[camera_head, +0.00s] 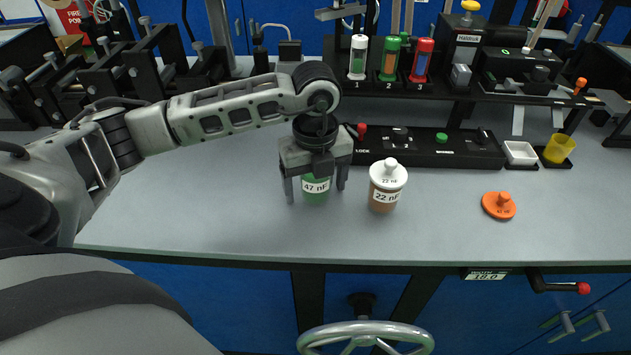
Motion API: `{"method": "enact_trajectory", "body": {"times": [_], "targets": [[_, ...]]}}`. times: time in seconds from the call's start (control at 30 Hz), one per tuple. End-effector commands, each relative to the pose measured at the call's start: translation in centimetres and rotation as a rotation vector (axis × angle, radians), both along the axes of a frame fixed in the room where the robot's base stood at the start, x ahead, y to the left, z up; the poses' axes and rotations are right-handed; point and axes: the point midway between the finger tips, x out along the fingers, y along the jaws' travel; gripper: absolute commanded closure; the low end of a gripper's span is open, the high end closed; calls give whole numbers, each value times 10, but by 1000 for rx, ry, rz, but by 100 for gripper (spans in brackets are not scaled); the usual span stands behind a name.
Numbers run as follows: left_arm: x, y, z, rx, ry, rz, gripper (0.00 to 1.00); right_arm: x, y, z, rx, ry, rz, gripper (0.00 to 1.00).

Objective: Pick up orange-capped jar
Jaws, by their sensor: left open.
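A green jar (316,197) with a white "47 nF" label stands upright on the grey bench, directly below my left gripper. My left gripper (315,188) points down and is open, with one finger on each side of this jar. I cannot tell whether the fingers touch it. The jar's top is hidden by the gripper. An orange lid (499,206) marked "47 nF" lies by itself on the bench to the right. No jar with an orange cap on it is visible. My right gripper is not in view.
A brown jar (383,199) with a white "22 nF" lid stands close to the right of my left gripper. A black control panel (430,147) lies behind. Numbered white, green and red containers stand on a rack behind that. The bench (200,215) is clear at front left.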

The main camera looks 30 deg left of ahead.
Motion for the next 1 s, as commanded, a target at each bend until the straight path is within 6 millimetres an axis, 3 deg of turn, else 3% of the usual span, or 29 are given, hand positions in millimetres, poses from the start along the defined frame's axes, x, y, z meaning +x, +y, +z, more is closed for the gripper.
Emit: {"method": "enact_trajectory", "body": {"times": [0.07,0.3,0.73,0.87,1.0], "targets": [[0,0,0,0,0,0,21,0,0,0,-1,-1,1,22],[0,0,0,0,0,0,80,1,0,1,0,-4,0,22],[2,0,11,-1,-5,0,80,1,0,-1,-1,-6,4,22],[2,0,29,-1,-8,-1,80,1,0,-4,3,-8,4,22],[-6,-19,56,-3,-9,-8,80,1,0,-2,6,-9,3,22]]}}
